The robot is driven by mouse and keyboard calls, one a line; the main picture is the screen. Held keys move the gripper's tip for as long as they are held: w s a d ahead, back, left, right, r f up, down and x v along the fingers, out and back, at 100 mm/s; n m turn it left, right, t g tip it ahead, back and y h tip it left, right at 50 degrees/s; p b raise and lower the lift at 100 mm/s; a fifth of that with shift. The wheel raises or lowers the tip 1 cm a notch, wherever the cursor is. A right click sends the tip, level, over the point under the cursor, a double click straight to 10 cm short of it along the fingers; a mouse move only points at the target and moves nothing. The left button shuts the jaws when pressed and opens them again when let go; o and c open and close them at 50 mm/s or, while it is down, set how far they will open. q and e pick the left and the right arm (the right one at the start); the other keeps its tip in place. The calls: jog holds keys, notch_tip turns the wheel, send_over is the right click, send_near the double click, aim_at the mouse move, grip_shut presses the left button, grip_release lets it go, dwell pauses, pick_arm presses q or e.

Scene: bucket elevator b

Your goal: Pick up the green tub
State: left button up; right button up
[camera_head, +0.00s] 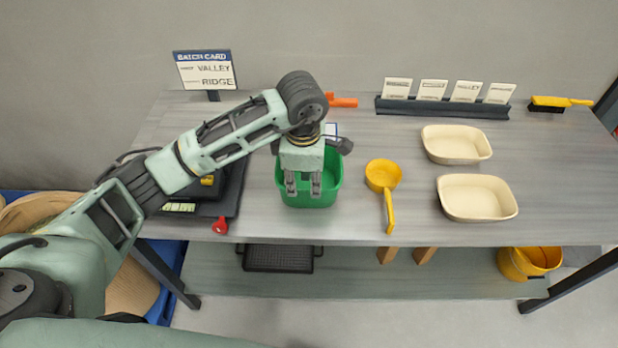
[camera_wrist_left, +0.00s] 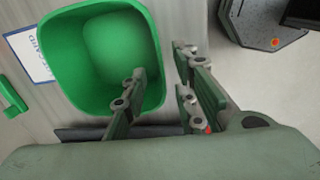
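The green tub (camera_head: 335,185) stands upright on the grey table, left of the yellow scoop; the left wrist view looks into its empty inside (camera_wrist_left: 110,50). My left gripper (camera_head: 303,190) points down over the tub, its two fingers apart with nothing between them that I can see. In the left wrist view, one finger of the gripper (camera_wrist_left: 158,65) overlaps the tub's opening and the other lies beyond its rim. I cannot tell whether the fingertips are above the rim or touch it. My right gripper is not in view.
A dark device (camera_head: 212,205) stands close left of the tub, with a red item (camera_head: 220,225) at its front. The yellow scoop (camera_head: 383,176) and two cream trays (camera_head: 456,145) (camera_head: 477,198) are to the right. A card rack (camera_head: 440,107) and batch card sign (camera_head: 205,70) stand behind.

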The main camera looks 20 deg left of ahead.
aim_at(304, 193)
pick_arm(q)
jog(key=f+p, duration=0.1)
jog(key=f, duration=0.3)
jog(key=f+p, duration=0.1)
jog(key=f, duration=0.1)
jog(key=shift+w+a+f+p, duration=0.25)
jog(key=shift+w+p, duration=0.05)
jog(key=shift+p, duration=0.05)
jog(key=shift+f, duration=0.35)
jog(key=shift+w, duration=0.1)
grip_shut()
